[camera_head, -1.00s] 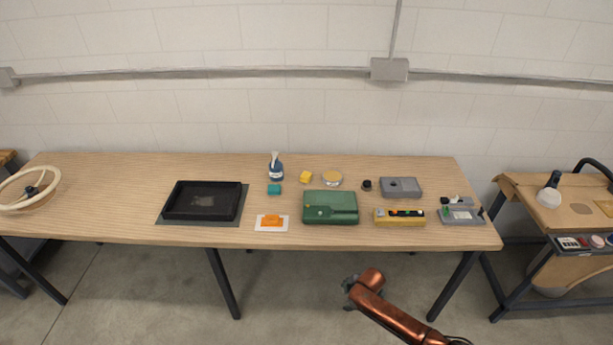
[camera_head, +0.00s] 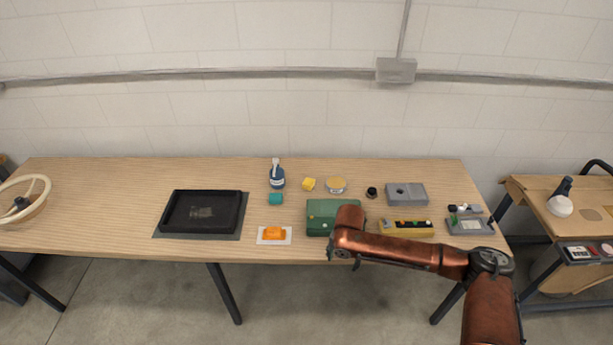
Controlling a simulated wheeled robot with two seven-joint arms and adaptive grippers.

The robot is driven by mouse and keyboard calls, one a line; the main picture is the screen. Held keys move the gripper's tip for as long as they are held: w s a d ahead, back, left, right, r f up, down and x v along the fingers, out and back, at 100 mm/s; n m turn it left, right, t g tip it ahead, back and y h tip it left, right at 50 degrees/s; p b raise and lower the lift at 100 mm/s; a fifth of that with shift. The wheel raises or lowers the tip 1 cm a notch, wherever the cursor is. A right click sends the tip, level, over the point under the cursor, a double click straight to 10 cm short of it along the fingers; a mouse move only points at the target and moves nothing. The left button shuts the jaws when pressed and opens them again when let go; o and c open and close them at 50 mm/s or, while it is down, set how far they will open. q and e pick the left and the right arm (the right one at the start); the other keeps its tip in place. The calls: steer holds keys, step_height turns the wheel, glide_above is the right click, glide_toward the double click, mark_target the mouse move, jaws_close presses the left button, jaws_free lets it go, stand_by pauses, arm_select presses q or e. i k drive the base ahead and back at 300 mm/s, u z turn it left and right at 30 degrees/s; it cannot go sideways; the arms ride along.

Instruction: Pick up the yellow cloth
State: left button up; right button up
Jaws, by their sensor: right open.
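The yellow cloth (camera_head: 309,184) looks like a small folded yellow block lying on the wooden table, right of the blue spray bottle (camera_head: 277,176) and left of a round yellow-topped container (camera_head: 336,185). My right gripper (camera_head: 343,256) is at the table's front edge, in front of the green case (camera_head: 321,210), nearer to me than the cloth and a little right of it. It is open and apart from the cloth; its fingers are small and partly hidden by my copper wrist. My left gripper is out of view.
A black tray (camera_head: 167,220) lies at left, and a teal block (camera_head: 275,199) and an orange item (camera_head: 274,232) on a white pad at centre. A grey block (camera_head: 406,193) and a yellow holder (camera_head: 391,228) stand at right.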

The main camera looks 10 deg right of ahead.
mark_target(308, 184)
steer(key=i, duration=1.6)
